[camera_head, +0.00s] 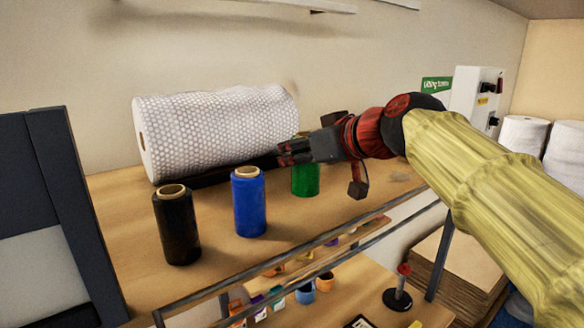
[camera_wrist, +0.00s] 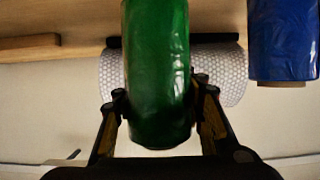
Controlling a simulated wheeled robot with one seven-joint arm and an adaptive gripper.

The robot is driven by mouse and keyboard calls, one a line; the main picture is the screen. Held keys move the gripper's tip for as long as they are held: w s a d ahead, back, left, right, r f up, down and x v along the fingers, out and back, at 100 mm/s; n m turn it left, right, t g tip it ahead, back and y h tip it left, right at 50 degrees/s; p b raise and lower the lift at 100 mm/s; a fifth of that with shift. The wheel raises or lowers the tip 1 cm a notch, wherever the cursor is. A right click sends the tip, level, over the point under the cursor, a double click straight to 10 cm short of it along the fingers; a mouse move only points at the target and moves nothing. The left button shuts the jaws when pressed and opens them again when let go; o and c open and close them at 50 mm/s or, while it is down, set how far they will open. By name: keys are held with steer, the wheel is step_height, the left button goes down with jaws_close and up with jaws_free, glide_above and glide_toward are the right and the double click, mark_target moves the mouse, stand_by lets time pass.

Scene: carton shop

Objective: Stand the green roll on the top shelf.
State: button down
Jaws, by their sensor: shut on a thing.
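The green roll (camera_head: 306,181) is upright at the right end of a row of rolls over the wooden top shelf (camera_head: 215,262). My gripper (camera_head: 290,152) reaches in from the right and is shut on its upper part, hiding much of its top. In the wrist view the green roll (camera_wrist: 157,75) fills the space between the two fingers of my gripper (camera_wrist: 160,100). I cannot tell whether its base touches the shelf.
A blue roll (camera_head: 249,205) and a black roll (camera_head: 177,228) stand upright to the left. A large bubble-wrap roll (camera_head: 215,130) lies behind them. A rail (camera_head: 270,265) runs along the front edge. A lower shelf (camera_head: 375,290) holds tapes and small items.

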mark_target(317, 167)
steer(key=f, duration=0.1)
steer(key=w+f+p, duration=0.1)
steer(key=f, duration=0.1)
steer(key=shift+f, duration=0.25)
steer(key=shift+s+f, duration=0.1)
steer(key=shift+f, duration=0.2)
steer(key=shift+f+b, duration=0.2)
steer(key=shift+b, duration=0.1)
steer(key=c, duration=1.1)
jaws_free()
steer(key=shift+r+p, duration=0.2)
steer(key=shift+p, duration=0.1)
steer(key=b+v, duration=0.3)
steer(key=v, duration=0.8)
steer(key=shift+s+d+r, duration=0.1)
steer(key=shift+s+d, duration=0.15)
steer(key=shift+s, duration=0.05)
